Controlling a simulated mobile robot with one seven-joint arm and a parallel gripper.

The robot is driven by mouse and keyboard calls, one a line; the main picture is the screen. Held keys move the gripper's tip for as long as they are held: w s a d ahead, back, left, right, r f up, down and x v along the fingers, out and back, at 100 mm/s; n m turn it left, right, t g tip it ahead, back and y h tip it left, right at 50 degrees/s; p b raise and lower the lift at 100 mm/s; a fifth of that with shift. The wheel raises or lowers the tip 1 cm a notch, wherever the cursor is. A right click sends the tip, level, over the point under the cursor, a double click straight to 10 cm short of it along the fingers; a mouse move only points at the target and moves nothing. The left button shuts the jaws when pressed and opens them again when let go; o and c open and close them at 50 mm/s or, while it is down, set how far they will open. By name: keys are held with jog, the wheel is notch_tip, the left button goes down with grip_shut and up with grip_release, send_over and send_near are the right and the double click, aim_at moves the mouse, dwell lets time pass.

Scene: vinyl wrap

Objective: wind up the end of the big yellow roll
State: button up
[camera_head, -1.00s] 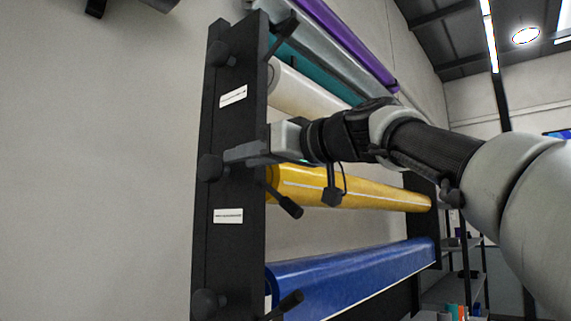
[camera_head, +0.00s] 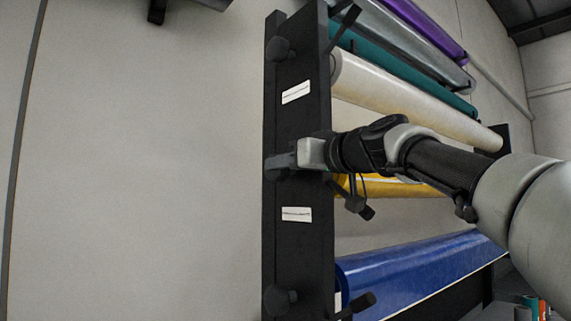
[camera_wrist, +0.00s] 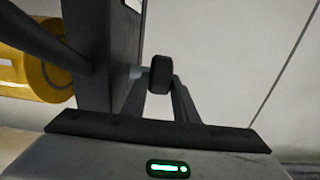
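The big yellow roll (camera_head: 405,189) lies across the rack behind the end post, partly hidden by my arm. Its near end shows at the left of the wrist view (camera_wrist: 42,85), partly behind a dark bar. A dark round knob (camera_wrist: 160,75) stands out from the outer side of the post at the height of the yellow roll. My gripper (camera_head: 277,166) is at this knob, in front of the post. In the wrist view, its two fingers (camera_wrist: 160,90) lie on either side of the knob. I cannot tell whether they press on it. The film's loose end is not clear.
The black post (camera_head: 300,245) carries more knobs above (camera_head: 281,50) and below (camera_head: 280,300). A white roll (camera_head: 410,100) lies above and a blue roll (camera_head: 415,270) below. Short dark handles (camera_head: 358,304) stick out near the roll ends. Left of the post is bare wall.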

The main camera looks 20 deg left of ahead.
jog(key=shift+c, duration=1.3)
jog(key=f+b, duration=0.1)
jog(key=b, duration=0.2)
jog(key=shift+y, duration=0.3)
jog(key=shift+t+y+b, duration=0.3)
jog(key=shift+b, duration=0.8)
jog(key=shift+r, duration=0.3)
jog(key=o, duration=0.8)
